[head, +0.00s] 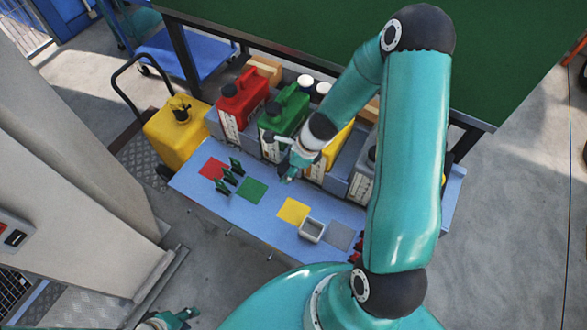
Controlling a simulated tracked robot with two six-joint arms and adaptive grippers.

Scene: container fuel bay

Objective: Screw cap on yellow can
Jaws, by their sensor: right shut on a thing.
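The yellow can (339,146) stands in the row at the back of the blue bench, between the green can and a grey can. My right arm covers its upper left part, so its mouth is hidden. My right gripper (290,171) is in front of the row, between the green and yellow cans, pointing down and left. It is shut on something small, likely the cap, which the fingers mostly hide. My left gripper (184,317) is low at the bottom edge, away from the bench; its finger gap is unclear.
A red can (241,96) and a green can (287,112) stand left of the yellow one. Red, green, yellow (293,210) and grey squares mark the bench top (262,214), with a small grey box (311,230). A yellow tank (172,143) stands at the left.

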